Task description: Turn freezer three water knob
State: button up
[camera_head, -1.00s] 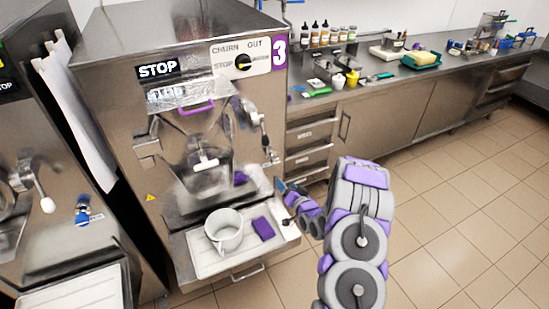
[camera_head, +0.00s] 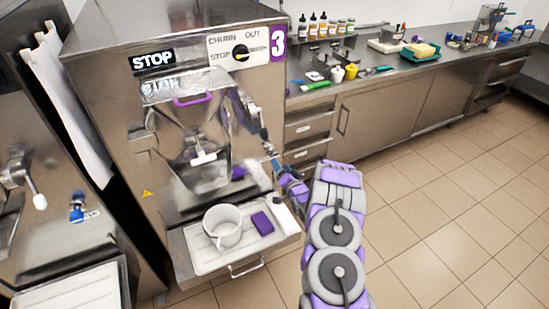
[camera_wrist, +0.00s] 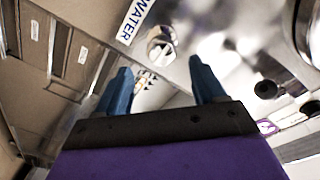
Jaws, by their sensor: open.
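Freezer three (camera_head: 110,110) is the steel machine with a purple "3" plate (camera_head: 278,41). In the wrist view, a shiny round metal knob (camera_wrist: 162,44) sits beside a "WATER" label (camera_wrist: 137,18) on a steel panel. My gripper (camera_wrist: 160,72) is open, with its two blue fingers spread apart. The knob appears between and just beyond the fingertips, with nothing held. In the head view my gripper (camera_head: 270,152) is at the freezer's right front side. The water knob cannot be made out clearly there.
A black dial (camera_head: 240,52) is on the upper front panel. A white pitcher (camera_head: 223,226) and purple block (camera_head: 262,223) sit on the front shelf (camera_head: 202,258). A steel counter (camera_head: 375,82) stands behind on the right. The tiled floor (camera_head: 450,210) at right is clear.

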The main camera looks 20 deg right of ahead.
aim_at(275, 155)
jog(key=shift+w+d+b, duration=0.15)
jog(key=shift+w+b, duration=0.7)
jog(key=shift+w, duration=3.1)
jog(key=shift+c, duration=0.3)
jog(key=c, duration=1)
